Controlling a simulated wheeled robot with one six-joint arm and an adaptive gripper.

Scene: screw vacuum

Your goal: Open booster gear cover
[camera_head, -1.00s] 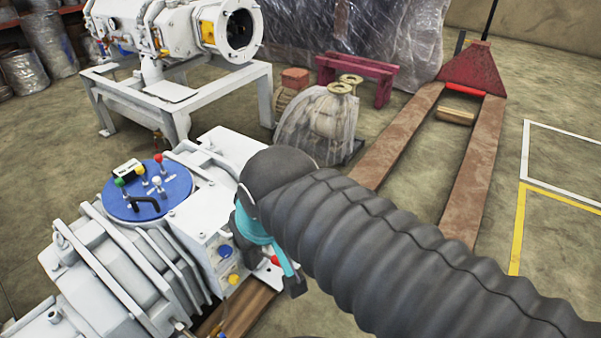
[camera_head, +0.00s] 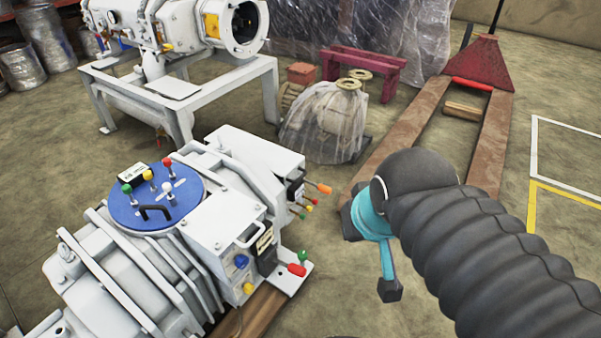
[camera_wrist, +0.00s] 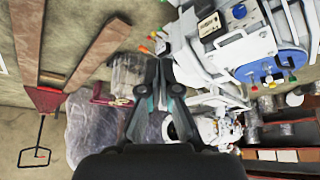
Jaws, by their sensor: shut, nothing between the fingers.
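The white booster machine (camera_head: 150,270) fills the lower left of the head view, with a blue round lid (camera_head: 158,200) carrying a black handle and coloured knobs.
Red and green levers (camera_head: 298,268) and an orange-tipped lever (camera_head: 322,189) stick out from the machine's right side. A rusty pallet jack (camera_head: 480,150), a plastic-wrapped part (camera_head: 325,125) and another white machine on a frame (camera_head: 180,100) stand behind. Open floor lies between machine and gripper.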

